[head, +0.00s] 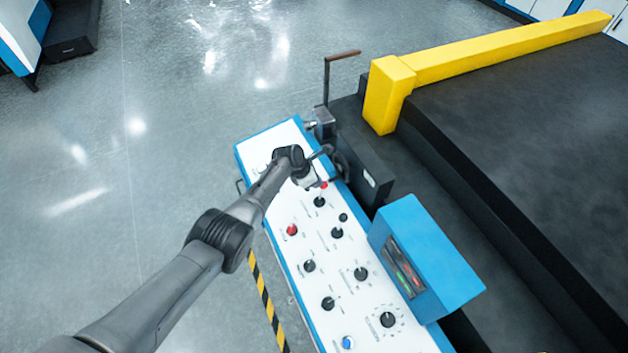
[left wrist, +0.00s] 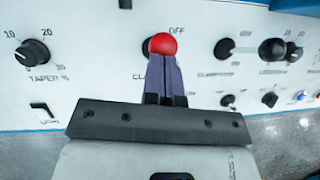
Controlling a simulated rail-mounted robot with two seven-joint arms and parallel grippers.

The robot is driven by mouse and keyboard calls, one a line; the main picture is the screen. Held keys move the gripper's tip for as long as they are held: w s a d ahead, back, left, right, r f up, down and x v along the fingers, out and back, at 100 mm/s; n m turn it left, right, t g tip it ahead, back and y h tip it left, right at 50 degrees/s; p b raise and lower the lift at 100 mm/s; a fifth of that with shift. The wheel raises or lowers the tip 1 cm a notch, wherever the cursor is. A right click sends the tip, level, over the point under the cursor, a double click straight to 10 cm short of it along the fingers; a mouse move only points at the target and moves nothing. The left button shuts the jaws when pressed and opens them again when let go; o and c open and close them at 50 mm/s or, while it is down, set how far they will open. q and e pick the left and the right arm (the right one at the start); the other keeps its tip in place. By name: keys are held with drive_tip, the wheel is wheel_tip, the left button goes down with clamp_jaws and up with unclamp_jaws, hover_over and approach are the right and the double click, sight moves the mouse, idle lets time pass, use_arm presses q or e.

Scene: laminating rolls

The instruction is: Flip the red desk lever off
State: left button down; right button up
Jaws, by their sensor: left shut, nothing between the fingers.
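The red lever knob (left wrist: 162,44) is a round ball at the tips of my left gripper (left wrist: 164,66) in the left wrist view. The fingers are closed together with nothing between them, and their tips overlap the ball's lower edge. I cannot tell whether they touch it. An "OFF" label is above and right of the ball; a label below is partly hidden by the fingers. The lever's stem is hidden. In the head view my left gripper (head: 312,181) is over the far part of the white desk panel (head: 276,150), beside a small red knob (head: 324,185). My right gripper is not in view.
Several black knobs, such as one dial (left wrist: 32,53), surround the lever. Another red button (head: 291,230) is nearer on the panel. A blue display box (head: 428,262) stands on the panel's right edge. A yellow beam (head: 500,48) and black machine bed lie beyond; open floor is left.

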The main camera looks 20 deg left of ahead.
use_arm(q)
drive_tip(key=s+a+f+p+v, duration=0.1)
drive_tip(key=p+v, duration=0.7)
drive_tip(key=v, duration=0.5)
drive_tip(key=shift+a+p, duration=0.25)
drive_tip(key=shift+p, duration=0.1)
idle(0.4)
